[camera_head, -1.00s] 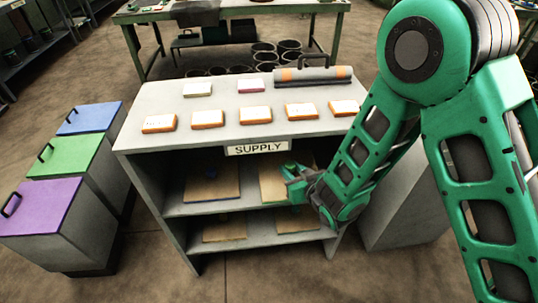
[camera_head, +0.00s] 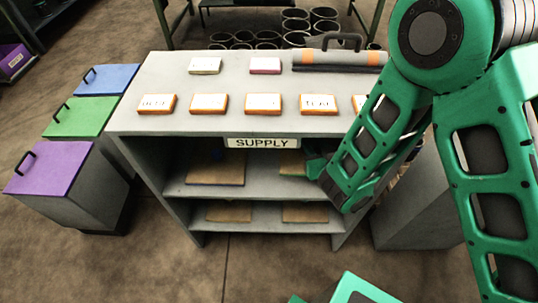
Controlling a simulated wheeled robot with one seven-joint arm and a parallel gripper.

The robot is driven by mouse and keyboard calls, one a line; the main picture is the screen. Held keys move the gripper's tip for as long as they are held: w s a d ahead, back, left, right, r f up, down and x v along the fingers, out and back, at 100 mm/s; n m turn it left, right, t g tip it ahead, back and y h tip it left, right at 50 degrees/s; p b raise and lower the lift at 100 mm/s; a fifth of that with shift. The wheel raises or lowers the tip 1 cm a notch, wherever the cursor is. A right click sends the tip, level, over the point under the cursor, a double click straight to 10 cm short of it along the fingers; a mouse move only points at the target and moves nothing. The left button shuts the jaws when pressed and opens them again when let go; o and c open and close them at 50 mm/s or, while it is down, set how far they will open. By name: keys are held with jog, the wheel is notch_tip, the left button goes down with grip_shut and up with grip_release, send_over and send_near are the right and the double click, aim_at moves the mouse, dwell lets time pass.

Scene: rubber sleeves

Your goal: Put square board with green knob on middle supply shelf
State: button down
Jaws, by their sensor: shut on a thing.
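The supply shelf (camera_head: 180,122) stands ahead, with a top and two lower levels. On its middle level, at the right, lies a tan square board (camera_head: 291,165) with a green edge. Its knob is not visible, and the shelf top and my arm hide much of it. My gripper (camera_head: 317,167) is at this board's right side, inside the shelf opening. It is shut on the board, though its fingertips are small and hard to make out. Another tan board (camera_head: 216,171) with a blue edge lies at the left of the middle level.
The bottom level holds two tan boards, left (camera_head: 229,214) and right (camera_head: 305,215). Orange-edged labelled blocks (camera_head: 208,104) and a roll with a handle (camera_head: 340,61) are on top. Purple (camera_head: 50,170), green (camera_head: 80,117) and blue (camera_head: 108,79) bins stand left. The floor ahead is clear.

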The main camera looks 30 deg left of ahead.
aim_at(318, 147)
jog(key=s+a+r, duration=0.1)
jog(key=s, duration=0.1)
jog(key=s+a, duration=0.1)
jog(key=s, duration=0.2)
jog(key=s+a+r, duration=0.1)
jog(key=s, duration=0.1)
jog(key=shift+s+a+r, duration=0.25)
jog(key=shift+a+r, duration=0.1)
jog(key=shift+a, duration=0.05)
jog(key=w+d+f, duration=0.1)
jog(key=w, duration=0.1)
jog(key=w+d+f, duration=0.1)
jog(key=w, duration=0.1)
jog(key=w+d+f, duration=0.1)
jog(key=w+f, duration=0.1)
jog(key=shift+w+d, duration=0.2)
jog(key=shift+w, duration=0.1)
jog(key=shift+w+d+f, duration=0.25)
jog(key=shift+w+f, duration=0.1)
jog(key=shift+w, duration=0.15)
jog(key=shift+w+d+f, duration=0.25)
jog(key=shift+w+f, duration=0.1)
jog(key=shift+w, duration=0.1)
jog(key=shift+w+d+f, duration=0.4)
jog(key=shift+w+f, duration=0.15)
jog(key=shift+f, duration=0.05)
jog(key=shift+w+d+f, duration=0.1)
jog(key=shift+w+d, duration=0.05)
jog(key=shift+w, duration=0.2)
jog(key=shift+f, duration=2)
